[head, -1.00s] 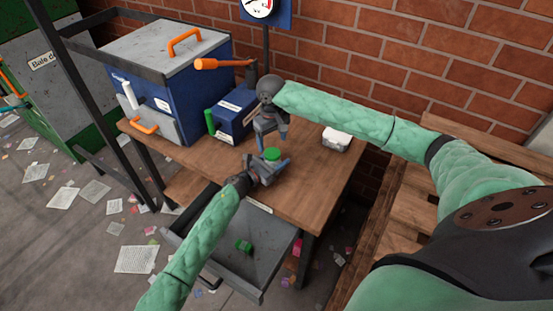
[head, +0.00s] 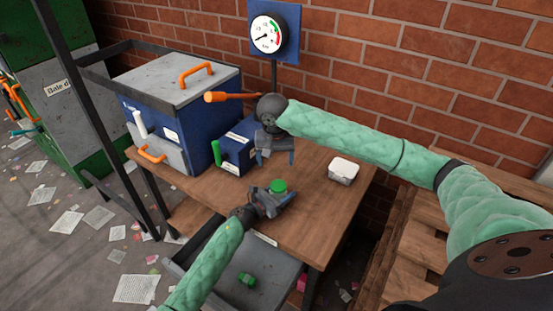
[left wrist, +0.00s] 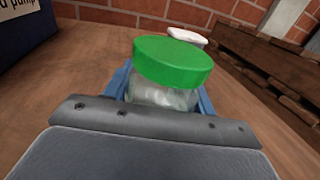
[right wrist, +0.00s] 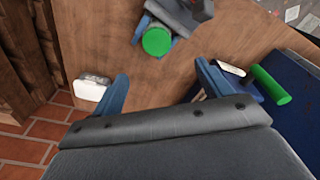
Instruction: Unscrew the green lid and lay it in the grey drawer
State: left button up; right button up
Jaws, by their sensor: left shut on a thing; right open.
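The green lid (head: 278,186) sits on a clear jar (left wrist: 163,94) that stands upright on the wooden table. My left gripper (head: 280,203) is shut on the jar's body, below the lid; the left wrist view shows its blue fingers on both sides of the glass. My right gripper (head: 277,158) is open and empty above the table, behind the jar. In the right wrist view the lid (right wrist: 157,41) shows beyond the gap between its fingers. The grey drawer (head: 213,283) is pulled out below the table's front edge and holds a green object (head: 247,279).
A blue box with a green handle (head: 235,148) stands left of my right gripper. Behind it is a large blue bin (head: 190,108) with orange handles. A small white-topped container (head: 344,170) stands to the right. A gauge (head: 267,35) rises at the back.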

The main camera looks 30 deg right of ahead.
aim_at(278, 185)
jog(key=f+m, duration=0.1)
jog(key=f, duration=0.3)
jog(key=d+f+m, duration=0.1)
jog(key=f+m, duration=0.1)
jog(key=f, duration=0.2)
jog(key=f+m, duration=0.1)
jog(key=f, duration=0.3)
jog(key=shift+w+d, duration=0.2)
jog(key=shift+w, duration=0.1)
jog(key=shift+r, duration=0.1)
jog(key=c, duration=1.1)
jog(key=shift+o, duration=0.6)
jog(key=c, duration=0.4)
